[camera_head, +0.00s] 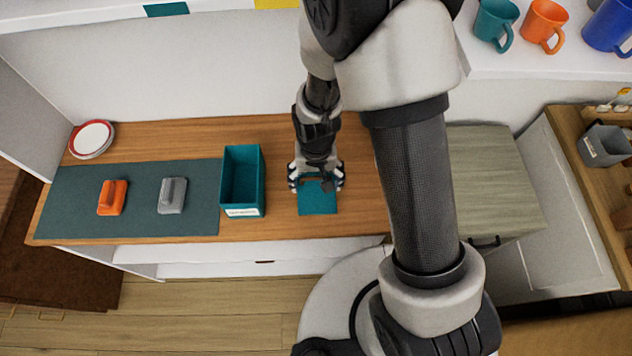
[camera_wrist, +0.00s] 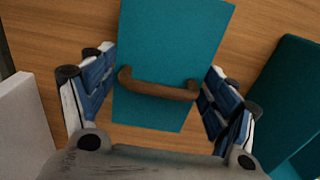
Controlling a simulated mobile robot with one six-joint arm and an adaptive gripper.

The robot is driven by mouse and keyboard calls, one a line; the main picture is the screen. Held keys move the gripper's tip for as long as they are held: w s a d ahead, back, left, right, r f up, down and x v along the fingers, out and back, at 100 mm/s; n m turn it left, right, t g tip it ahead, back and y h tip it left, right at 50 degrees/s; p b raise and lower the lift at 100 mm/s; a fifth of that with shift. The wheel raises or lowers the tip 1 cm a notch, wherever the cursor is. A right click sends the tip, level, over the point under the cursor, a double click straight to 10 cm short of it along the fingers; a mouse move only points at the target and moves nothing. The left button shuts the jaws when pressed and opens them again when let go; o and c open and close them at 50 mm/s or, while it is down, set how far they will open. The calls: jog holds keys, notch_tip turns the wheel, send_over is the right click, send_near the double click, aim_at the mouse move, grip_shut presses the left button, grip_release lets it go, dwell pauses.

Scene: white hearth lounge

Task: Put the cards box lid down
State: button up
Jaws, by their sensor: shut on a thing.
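The cards box lid (camera_head: 318,201) is a flat teal plate with a brown bar handle (camera_wrist: 158,88) across it. My gripper (camera_head: 317,183) is shut on this handle, with one blue-padded finger at each end of it in the wrist view. The lid is over the wooden counter just right of the cards box; I cannot tell whether it touches the wood. The cards box (camera_head: 242,204) is teal, upright and open at the top, with a white label on its front. Part of it also shows at the right of the wrist view (camera_wrist: 284,85).
A dark mat (camera_head: 140,210) left of the box bears an orange block-like item (camera_head: 112,198) and a grey one (camera_head: 172,196). Red-rimmed plates (camera_head: 91,138) are at the back left. Mugs (camera_head: 543,24) stand on a shelf at upper right. Bare counter lies behind the box.

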jog(key=shift+w+f, duration=0.1)
jog(key=shift+f, duration=0.65)
jog(key=shift+f, duration=0.15)
jog(key=o, duration=1.1)
